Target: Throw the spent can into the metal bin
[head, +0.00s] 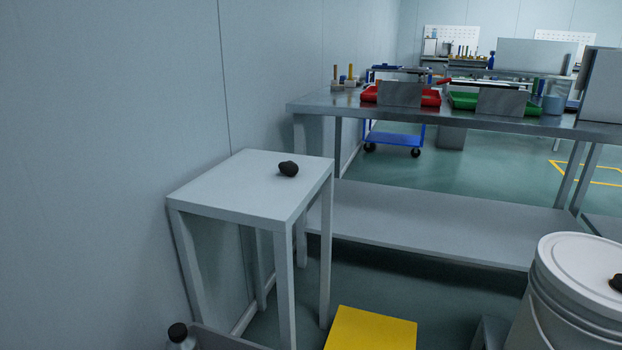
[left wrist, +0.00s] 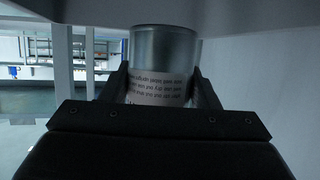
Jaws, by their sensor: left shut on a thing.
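The can (left wrist: 163,50), a silver cylinder with a white printed label, is in the left wrist view. My left gripper (left wrist: 160,80) is shut on it, with one dark finger on each side of the label. A pale surface crosses the top of that view, close to the can's end; I cannot tell whether they touch. Neither gripper nor the can shows in the head view. I cannot clearly make out a metal bin. A white lidded drum (head: 565,290) stands at the lower right, cut off by the picture edge.
A small pale table (head: 235,190) stands by the left wall with a dark lump (head: 288,169) on it. Behind is a steel workbench (head: 320,105) with red (head: 430,98) and green trays (head: 463,101).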

